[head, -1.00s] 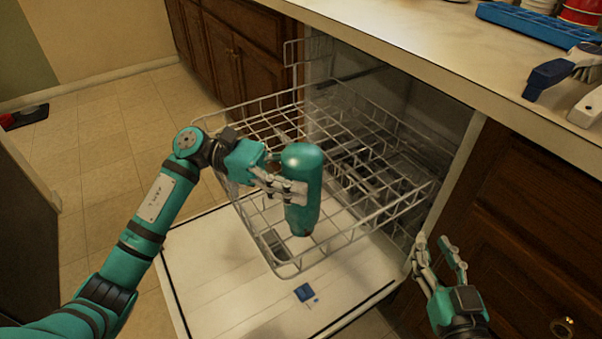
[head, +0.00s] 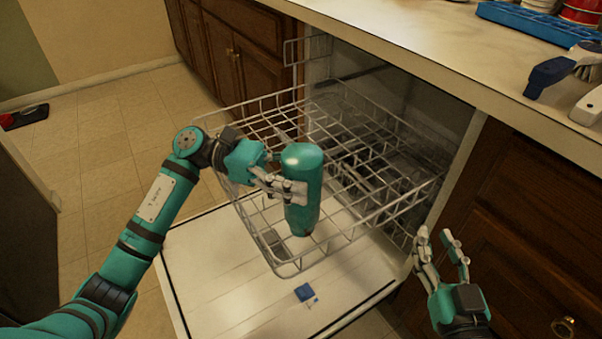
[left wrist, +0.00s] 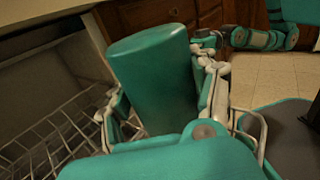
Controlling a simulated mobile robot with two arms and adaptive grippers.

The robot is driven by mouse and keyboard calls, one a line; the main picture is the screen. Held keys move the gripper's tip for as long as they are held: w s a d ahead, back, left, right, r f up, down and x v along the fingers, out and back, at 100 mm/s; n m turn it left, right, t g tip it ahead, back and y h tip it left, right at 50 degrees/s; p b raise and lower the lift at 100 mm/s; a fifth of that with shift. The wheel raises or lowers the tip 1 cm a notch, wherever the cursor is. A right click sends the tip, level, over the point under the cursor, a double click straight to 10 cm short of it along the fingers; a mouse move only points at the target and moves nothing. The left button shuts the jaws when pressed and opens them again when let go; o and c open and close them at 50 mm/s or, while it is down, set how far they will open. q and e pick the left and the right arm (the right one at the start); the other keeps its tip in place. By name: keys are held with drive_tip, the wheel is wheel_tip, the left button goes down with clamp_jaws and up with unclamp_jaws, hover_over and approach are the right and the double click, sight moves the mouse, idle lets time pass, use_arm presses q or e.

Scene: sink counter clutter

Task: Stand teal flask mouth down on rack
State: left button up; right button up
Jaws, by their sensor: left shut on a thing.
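The teal flask (head: 303,185) is upside down and upright, its broad base up and its narrower dark end down, within the outline of the wire rack (head: 345,237). My left gripper (head: 284,190) is shut around the flask's side. The flask also fills the middle of the left wrist view (left wrist: 152,75), between the fingers (left wrist: 165,110). I cannot tell whether its lower end touches the rack's wires. My right gripper (head: 440,258) is open and empty, right of the rack's front corner.
The rack is pulled out over the open dishwasher door (head: 215,275). Wooden drawers (head: 530,220) stand at the right. Much of the rack is empty.

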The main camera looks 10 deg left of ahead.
use_arm(q)
drive_tip(key=o, duration=1.4)
drive_tip(key=shift+a, duration=0.25)
drive_tip(key=w+a, duration=0.1)
drive_tip(key=a, duration=1)
drive_tip(key=shift+w+a, duration=0.25)
